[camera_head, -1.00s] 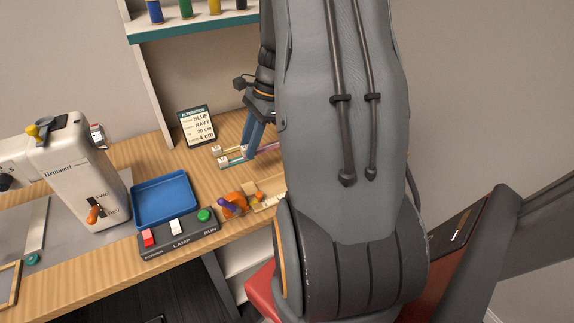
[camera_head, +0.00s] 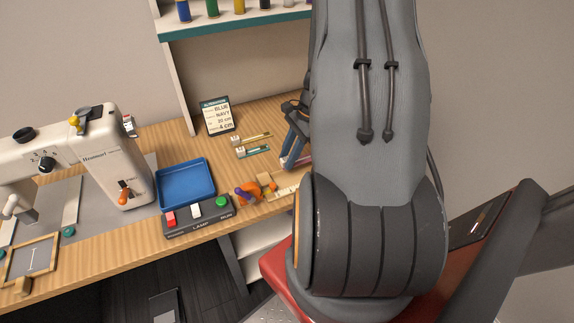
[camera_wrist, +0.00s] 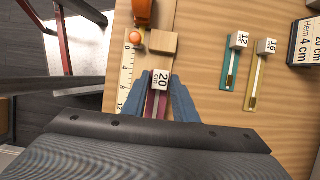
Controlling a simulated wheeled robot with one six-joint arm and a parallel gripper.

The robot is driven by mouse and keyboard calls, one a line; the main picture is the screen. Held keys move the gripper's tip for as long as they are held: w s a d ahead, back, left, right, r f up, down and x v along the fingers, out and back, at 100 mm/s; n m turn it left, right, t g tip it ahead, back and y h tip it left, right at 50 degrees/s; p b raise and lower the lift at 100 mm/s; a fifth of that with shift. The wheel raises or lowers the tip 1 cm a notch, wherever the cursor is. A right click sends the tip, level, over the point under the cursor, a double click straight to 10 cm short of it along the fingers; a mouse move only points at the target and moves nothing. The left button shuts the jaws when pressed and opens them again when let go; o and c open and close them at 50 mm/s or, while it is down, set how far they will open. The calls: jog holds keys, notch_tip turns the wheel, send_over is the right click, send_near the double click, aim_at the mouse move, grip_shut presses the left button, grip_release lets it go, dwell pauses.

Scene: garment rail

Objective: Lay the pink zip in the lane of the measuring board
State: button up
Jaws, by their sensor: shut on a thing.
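My gripper (camera_wrist: 160,102) is shut on the pink zip (camera_wrist: 152,104), whose white end tag reading 20 faces the wooden block in the wrist view. In the head view my gripper (camera_head: 287,162) and a bit of the pink zip (camera_head: 303,163) show beside my arm. The measuring board (camera_wrist: 127,73) has a white number scale along its left side in the wrist view; it shows partly in the head view (camera_head: 286,190). The zip lines up roughly along the board, right of the scale. I cannot tell whether it touches the board. My arm hides its far part.
A wooden block (camera_wrist: 162,42) and an orange clamp-like piece (camera_wrist: 143,12) are at the board's end. A teal zip (camera_wrist: 230,75) and a yellow zip (camera_wrist: 259,80) lie to the right. A blue tray (camera_head: 187,183), switch box (camera_head: 198,217) and sewing machine (camera_head: 112,165) stand left.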

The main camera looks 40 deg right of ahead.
jog(key=shift+f+p, duration=0.4)
jog(key=shift+f, duration=1.5)
jog(key=shift+f, duration=0.2)
jog(key=o, duration=1)
jog(key=shift+r, duration=0.1)
